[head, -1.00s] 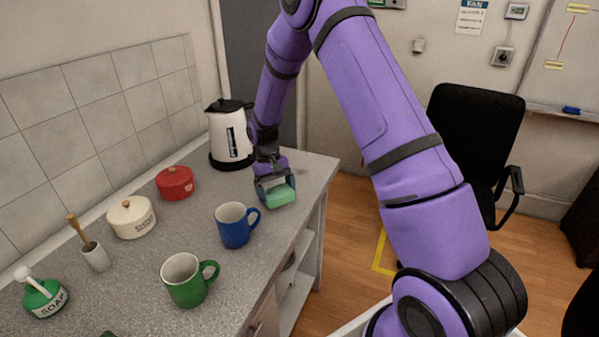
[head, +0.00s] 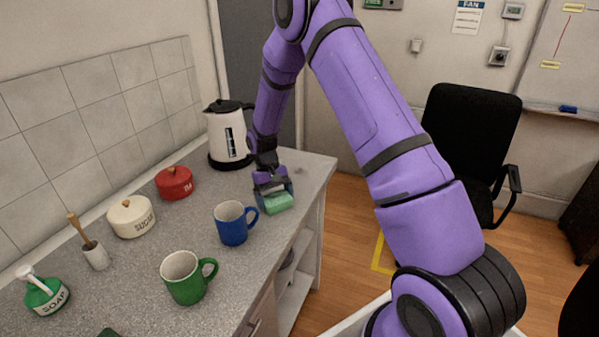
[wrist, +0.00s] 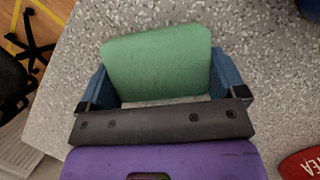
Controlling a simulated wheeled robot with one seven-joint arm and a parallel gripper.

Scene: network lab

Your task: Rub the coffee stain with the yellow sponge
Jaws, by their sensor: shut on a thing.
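My gripper (head: 272,193) is shut on a green sponge (head: 277,203) near the right edge of the counter, behind and right of the blue mug. In the wrist view the green sponge (wrist: 158,62) sits between the two blue fingers, over the speckled counter. I cannot tell whether its underside touches the counter. I see no yellow sponge. I cannot make out a clear coffee stain in either view; the sponge and gripper hide part of the counter.
On the grey counter (head: 130,275) stand a blue mug (head: 232,225), a green mug (head: 184,280), a red pot (head: 174,184), a sugar pot (head: 131,218), a soap bottle (head: 45,294), a brush holder (head: 95,257) and a kettle (head: 226,137). A black chair (head: 468,140) stands right.

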